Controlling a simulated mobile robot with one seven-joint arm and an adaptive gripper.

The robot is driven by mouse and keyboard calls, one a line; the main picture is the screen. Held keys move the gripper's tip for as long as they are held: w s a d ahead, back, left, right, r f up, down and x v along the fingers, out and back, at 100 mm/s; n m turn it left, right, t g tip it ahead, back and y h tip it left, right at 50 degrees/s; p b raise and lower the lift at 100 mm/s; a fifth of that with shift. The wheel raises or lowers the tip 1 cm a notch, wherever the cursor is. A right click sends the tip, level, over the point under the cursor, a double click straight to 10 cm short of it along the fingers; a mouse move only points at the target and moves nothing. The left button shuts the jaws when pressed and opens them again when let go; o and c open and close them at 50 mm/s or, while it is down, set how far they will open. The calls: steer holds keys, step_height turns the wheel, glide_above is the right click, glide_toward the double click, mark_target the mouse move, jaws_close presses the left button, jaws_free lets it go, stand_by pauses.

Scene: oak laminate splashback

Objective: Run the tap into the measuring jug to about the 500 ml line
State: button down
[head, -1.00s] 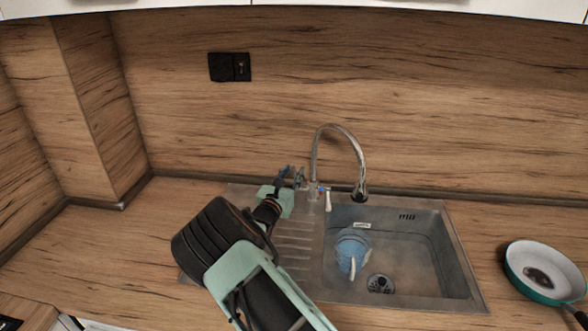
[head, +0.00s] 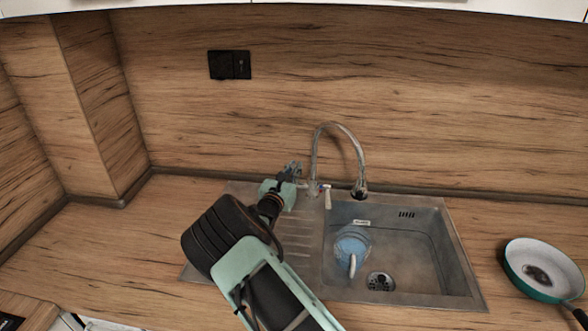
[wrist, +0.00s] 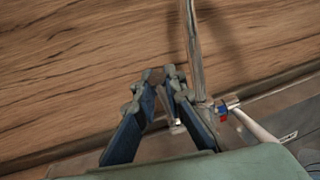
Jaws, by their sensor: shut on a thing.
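A curved metal tap (head: 315,160) stands behind the sink, with its spout (head: 360,190) over the basin. It has a pale lever (head: 327,199) on its right with a red and blue mark, also in the wrist view (wrist: 252,124). My gripper (head: 295,168) is at the tap's left side, and in the wrist view (wrist: 163,80) it is shut on a slim metal tap handle (wrist: 172,115). The clear measuring jug (head: 352,232) stands upright in the basin's left part, handle towards me, with blue inside. Its scale marks cannot be read. I see no water stream.
The steel sink (head: 425,285) has a drain (head: 380,282) right of the jug and a ribbed drainboard on the left, under my arm. A green-rimmed pan (head: 543,270) sits on the right counter. The wooden splashback (head: 440,120) is close behind the tap.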

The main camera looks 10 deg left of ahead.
steer(key=shift+s+f+b, duration=0.2)
steer(key=shift+f+b, duration=0.2)
steer(key=shift+b, duration=0.5)
steer(key=shift+s+t+h+b, duration=0.3)
steer(key=shift+t+b, duration=0.3)
steer(key=shift+b, duration=0.15)
steer(key=shift+r, duration=0.1)
steer(key=c, duration=2)
jaws_free()
steer(key=shift+o, duration=0.2)
steer(key=shift+s, duration=0.15)
steer(key=v, duration=1.1)
steer(key=shift+s, duration=0.4)
